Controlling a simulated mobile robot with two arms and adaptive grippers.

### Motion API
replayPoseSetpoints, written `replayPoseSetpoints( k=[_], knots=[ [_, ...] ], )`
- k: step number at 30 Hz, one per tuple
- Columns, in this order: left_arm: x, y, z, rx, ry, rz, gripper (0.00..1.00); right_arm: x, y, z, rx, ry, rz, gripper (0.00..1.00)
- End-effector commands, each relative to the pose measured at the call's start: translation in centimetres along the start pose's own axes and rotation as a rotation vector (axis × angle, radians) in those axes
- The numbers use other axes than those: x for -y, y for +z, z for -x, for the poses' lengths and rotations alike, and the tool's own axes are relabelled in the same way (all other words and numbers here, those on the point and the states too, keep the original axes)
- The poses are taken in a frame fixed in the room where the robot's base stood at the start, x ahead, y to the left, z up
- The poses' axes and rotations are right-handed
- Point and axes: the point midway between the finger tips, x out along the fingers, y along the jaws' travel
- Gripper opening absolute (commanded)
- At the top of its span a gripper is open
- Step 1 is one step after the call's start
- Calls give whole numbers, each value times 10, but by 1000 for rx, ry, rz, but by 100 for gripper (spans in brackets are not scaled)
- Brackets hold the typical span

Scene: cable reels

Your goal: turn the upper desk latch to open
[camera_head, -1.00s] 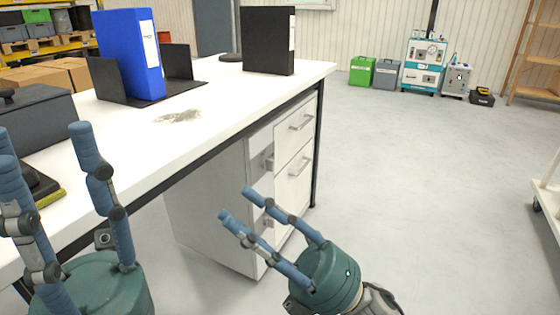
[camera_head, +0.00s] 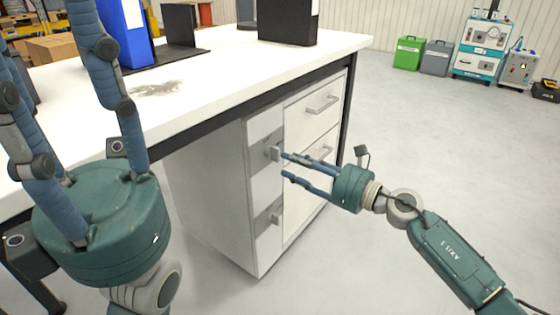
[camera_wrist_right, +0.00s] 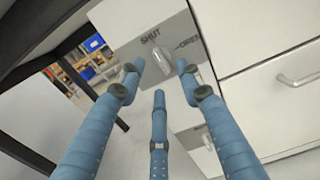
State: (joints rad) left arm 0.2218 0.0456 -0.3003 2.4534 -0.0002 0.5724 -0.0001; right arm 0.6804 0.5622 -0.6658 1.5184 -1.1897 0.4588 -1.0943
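The upper desk latch (camera_head: 273,152) is a small grey knob on a grey plate at the left side of the white drawer cabinet. In the right wrist view the latch (camera_wrist_right: 163,63) is an elongated pale knob, its upper end near the word SHUT; a second word, apparently OPEN, is to its right. My right gripper (camera_head: 286,164) is open, its fingers pointing at the latch plate. In the wrist view the fingertips spread around the latch; contact cannot be told. My left gripper (camera_head: 95,50) is open and empty, raised in front of the desk.
A lower latch (camera_head: 275,214) sits below on the same cabinet. Drawer handles (camera_head: 321,104) stick out to the right. The white desk top (camera_head: 220,90) overhangs the cabinet and carries a blue binder (camera_head: 124,30) and a black binder (camera_head: 288,22).

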Motion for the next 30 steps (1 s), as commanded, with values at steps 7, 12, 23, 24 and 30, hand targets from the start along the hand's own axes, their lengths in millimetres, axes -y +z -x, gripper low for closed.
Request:
replayPoseSetpoints(
  k=[7, 12, 23, 24, 30],
  knots=[
    [-3, -10, -7, -44, 16, -6, 40, 0, -1, -39, 2, 0, -1, 35],
    [-4, -12, -10, -55, 21, -7, 40, 0, 0, -49, 1, 0, -2, 35],
    [-5, -12, -11, -57, 22, -7, 40, 0, 0, -50, 0, 1, -2, 18],
    [-5, -13, -11, -56, 22, -7, 40, 0, 0, -50, 0, 1, -2, 10],
    [-4, -12, -11, -55, 22, -7, 40, -2, 0, -50, 0, 4, -5, 0]
  ],
)
